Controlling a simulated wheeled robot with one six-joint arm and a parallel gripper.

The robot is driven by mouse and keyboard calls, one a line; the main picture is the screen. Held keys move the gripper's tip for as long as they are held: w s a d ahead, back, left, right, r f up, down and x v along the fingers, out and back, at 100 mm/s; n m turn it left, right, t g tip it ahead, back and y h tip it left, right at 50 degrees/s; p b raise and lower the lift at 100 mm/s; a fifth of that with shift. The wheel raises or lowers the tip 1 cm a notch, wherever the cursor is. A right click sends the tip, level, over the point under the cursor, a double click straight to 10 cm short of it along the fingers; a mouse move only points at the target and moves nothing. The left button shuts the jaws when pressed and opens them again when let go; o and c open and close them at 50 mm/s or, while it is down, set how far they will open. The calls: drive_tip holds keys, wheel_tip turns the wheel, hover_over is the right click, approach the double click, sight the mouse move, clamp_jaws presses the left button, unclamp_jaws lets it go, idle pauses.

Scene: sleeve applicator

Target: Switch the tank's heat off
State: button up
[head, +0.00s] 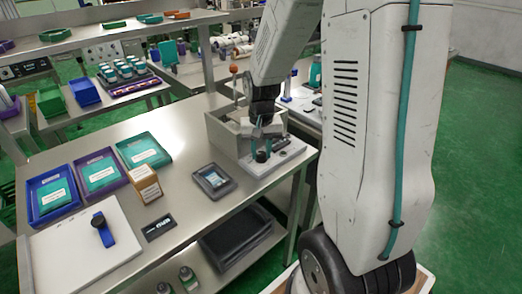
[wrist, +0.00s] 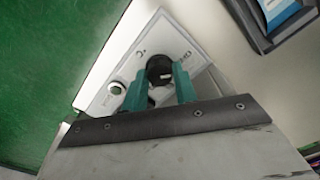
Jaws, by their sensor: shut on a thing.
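The tank (head: 224,132) is a grey open-topped box at the far right end of the steel table. A white control panel (head: 289,153) sits at its front; it also shows in the wrist view (wrist: 193,50) with small dark markings. A round black knob (wrist: 159,67) stands on the panel. My gripper (wrist: 160,78) has its teal fingers on either side of the knob, shut on it. In the head view my gripper (head: 261,148) points down at the panel. A small pale round control (wrist: 116,88) lies left of the knob. The knob's pointer setting cannot be read.
An orange-brown box (head: 145,184), blue tray (head: 51,194) and white board (head: 80,255) are farther left. A red-tipped rod (head: 234,70) stands behind the tank. The table middle is mostly clear.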

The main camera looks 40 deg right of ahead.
sight(261, 153)
drive_tip(key=shift+n, duration=1.2)
drive_tip(key=o, duration=1)
drive_tip(key=shift+c, duration=0.2)
wheel_tip(261, 153, up, 8)
drive_tip(key=shift+f, duration=0.1)
